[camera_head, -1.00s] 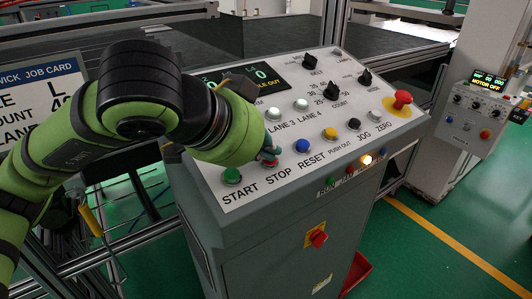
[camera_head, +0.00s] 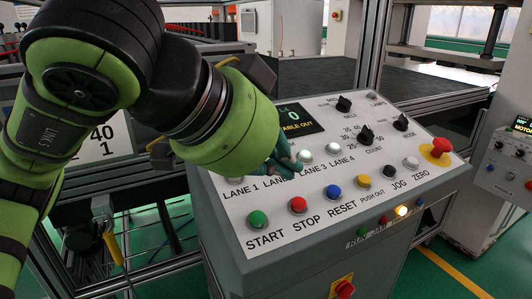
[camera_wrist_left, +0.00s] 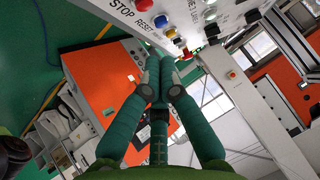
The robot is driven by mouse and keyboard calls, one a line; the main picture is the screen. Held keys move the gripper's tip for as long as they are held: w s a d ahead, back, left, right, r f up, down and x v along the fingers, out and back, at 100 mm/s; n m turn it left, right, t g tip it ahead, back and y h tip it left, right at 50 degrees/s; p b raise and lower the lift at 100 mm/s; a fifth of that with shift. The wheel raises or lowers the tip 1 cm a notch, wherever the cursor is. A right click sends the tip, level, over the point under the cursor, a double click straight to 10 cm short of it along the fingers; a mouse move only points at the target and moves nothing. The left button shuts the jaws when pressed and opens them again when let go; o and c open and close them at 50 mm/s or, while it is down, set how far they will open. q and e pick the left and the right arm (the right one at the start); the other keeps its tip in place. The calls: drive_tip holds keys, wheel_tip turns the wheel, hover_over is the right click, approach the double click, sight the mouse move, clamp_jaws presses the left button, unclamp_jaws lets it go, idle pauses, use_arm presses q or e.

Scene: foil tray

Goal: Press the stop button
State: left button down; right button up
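The red STOP button (camera_head: 298,204) sits on the sloped control panel (camera_head: 240,207), between the green START button (camera_head: 257,219) and the blue RESET button (camera_head: 333,191). In the head view it is uncovered. My left gripper (camera_head: 286,161) is behind and above it in the picture, by the lane lamps and apart from the button. In the left wrist view the STOP button (camera_wrist_left: 143,4) is at the top edge, beyond the fingertips. The left fingers (camera_wrist_left: 162,78) come together with nothing visible between them. My right gripper is not in view.
The panel also carries a yellow PUSH OUT button (camera_head: 363,181), black knobs (camera_head: 366,135) and a red mushroom button (camera_head: 440,147) on yellow. A second control box (camera_head: 512,158) stands at the right.

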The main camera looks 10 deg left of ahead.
use_arm(q)
drive_tip(key=v, duration=0.4)
drive_tip(key=shift+s+a+r+b, duration=0.15)
drive_tip(key=shift+a+r+b, duration=0.1)
drive_tip(key=shift+b, duration=0.1)
idle(0.3)
